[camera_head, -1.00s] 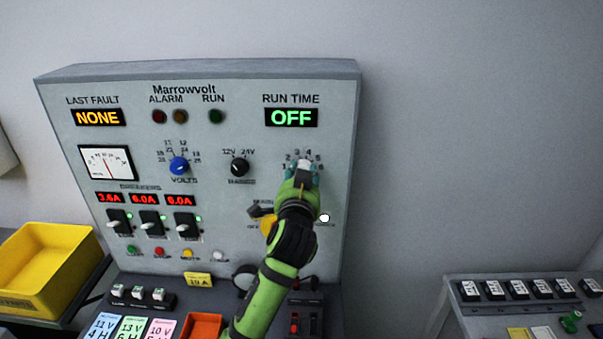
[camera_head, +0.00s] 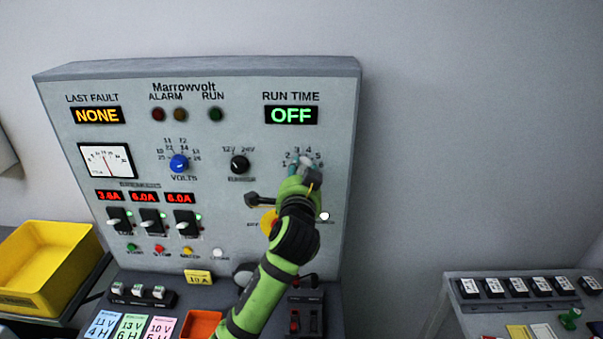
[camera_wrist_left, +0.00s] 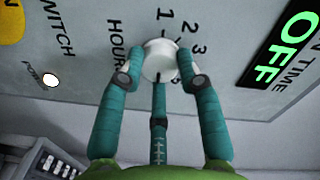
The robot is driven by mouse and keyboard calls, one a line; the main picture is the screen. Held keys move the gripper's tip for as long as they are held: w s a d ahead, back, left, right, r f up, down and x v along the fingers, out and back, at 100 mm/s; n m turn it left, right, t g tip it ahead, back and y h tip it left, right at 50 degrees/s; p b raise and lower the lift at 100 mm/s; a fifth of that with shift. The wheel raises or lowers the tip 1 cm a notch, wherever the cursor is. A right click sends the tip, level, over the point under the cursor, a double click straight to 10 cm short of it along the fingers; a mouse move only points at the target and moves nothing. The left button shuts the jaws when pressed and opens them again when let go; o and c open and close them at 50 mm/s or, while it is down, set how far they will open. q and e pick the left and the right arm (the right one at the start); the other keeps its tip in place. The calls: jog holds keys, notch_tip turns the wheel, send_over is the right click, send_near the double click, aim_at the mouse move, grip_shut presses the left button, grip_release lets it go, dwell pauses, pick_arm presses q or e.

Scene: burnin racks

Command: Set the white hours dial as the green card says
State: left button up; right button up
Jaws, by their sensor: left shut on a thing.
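The white hours dial (camera_wrist_left: 160,62) sits on the panel, with the numbers 1, 2 and 3 and part of HOURS printed around it in the left wrist view. My left gripper (camera_head: 304,172) is shut on it, its teal fingers (camera_wrist_left: 158,80) around the knob. The fingers and wrist hide part of the dial and its scale, and I cannot tell where it points. The green card (camera_head: 131,327) lies on the desk below, between a blue and a pink card; it appears to read 13 V, 6 H. My right gripper is not in view.
The panel (camera_head: 100,170) also bears a blue volts knob (camera_head: 179,163), a black range knob (camera_head: 240,165) and several switches. The RUN TIME display (camera_head: 291,115) reads OFF. A yellow bin (camera_head: 40,262) stands left. The wall to the right is clear.

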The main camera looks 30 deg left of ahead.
pick_arm(q)
jog(key=o, duration=1.1)
jog(key=shift+r, duration=0.35)
jog(key=shift+o, duration=0.2)
jog(key=shift+w+f, duration=0.1)
jog(key=shift+f, duration=0.05)
jog(key=shift+d, duration=0.1)
jog(key=v, duration=1.2)
jog(key=shift+f, duration=0.15)
